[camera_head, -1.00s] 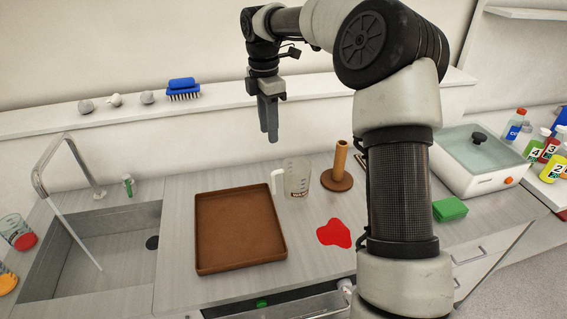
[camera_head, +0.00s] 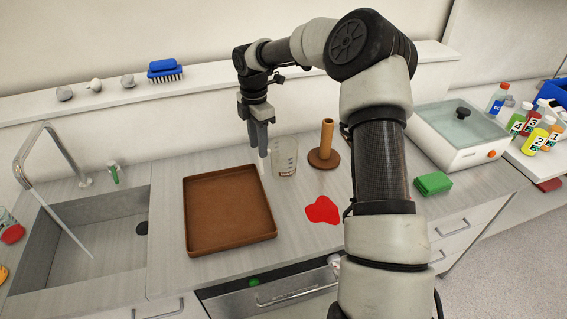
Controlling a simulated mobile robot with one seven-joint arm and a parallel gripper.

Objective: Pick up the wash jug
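The wash jug (camera_head: 286,158) is a clear measuring jug with dark markings. It stands upright on the grey counter, between the brown tray and the wooden post. My gripper (camera_head: 263,155) points down at the jug's left side, where the handle was visible earlier. The fingers now cover most of that handle. The two fingers look close together, and I cannot tell whether they are around the handle or in front of it.
A brown tray (camera_head: 228,238) lies left of the jug. A wooden post on a round base (camera_head: 326,150) stands close on its right. A red spill (camera_head: 323,211) lies in front. The sink (camera_head: 75,250) is at left, a green sponge (camera_head: 433,183) and a lidded box (camera_head: 462,150) at right.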

